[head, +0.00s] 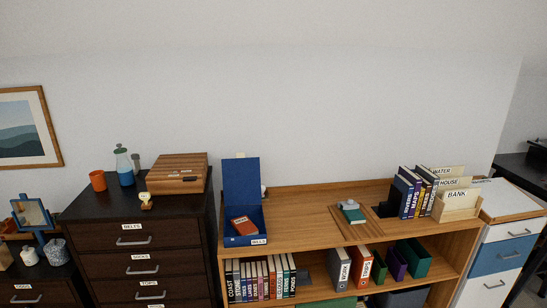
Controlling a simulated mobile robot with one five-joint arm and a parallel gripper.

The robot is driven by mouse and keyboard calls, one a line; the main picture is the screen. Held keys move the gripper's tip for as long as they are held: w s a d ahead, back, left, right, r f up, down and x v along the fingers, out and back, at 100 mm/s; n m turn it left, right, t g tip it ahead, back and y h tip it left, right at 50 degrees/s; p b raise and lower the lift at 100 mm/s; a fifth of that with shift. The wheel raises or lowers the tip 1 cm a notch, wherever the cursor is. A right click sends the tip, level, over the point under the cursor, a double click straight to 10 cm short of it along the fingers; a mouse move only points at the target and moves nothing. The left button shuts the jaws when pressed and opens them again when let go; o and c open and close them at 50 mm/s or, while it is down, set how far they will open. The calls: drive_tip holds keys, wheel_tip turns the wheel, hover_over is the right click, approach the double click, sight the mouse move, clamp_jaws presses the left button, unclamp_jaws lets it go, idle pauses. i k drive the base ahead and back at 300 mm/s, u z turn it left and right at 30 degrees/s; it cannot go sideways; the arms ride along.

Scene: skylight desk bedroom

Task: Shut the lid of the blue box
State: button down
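The blue box (231,241) stands at the left end of the wooden shelf unit's top. Its lid (241,181) is open and stands upright at the back, near the wall. A red-orange item (244,225) with a pale label lies inside the box. A small white label (259,241) is on the box's front; its text is hard to read. My gripper is not in view.
The box is close to a dark chest of drawers (95,205) on its left, bearing a wooden case (178,173). The shelf top (300,212) right of the box is clear up to a small teal item (352,213). Books (410,190) and a card holder (455,209) stand further right.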

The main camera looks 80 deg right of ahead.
sight(241, 175)
drive_tip(key=k, duration=1.45)
drive_tip(key=z, duration=1.1)
drive_tip(key=i, duration=0.55)
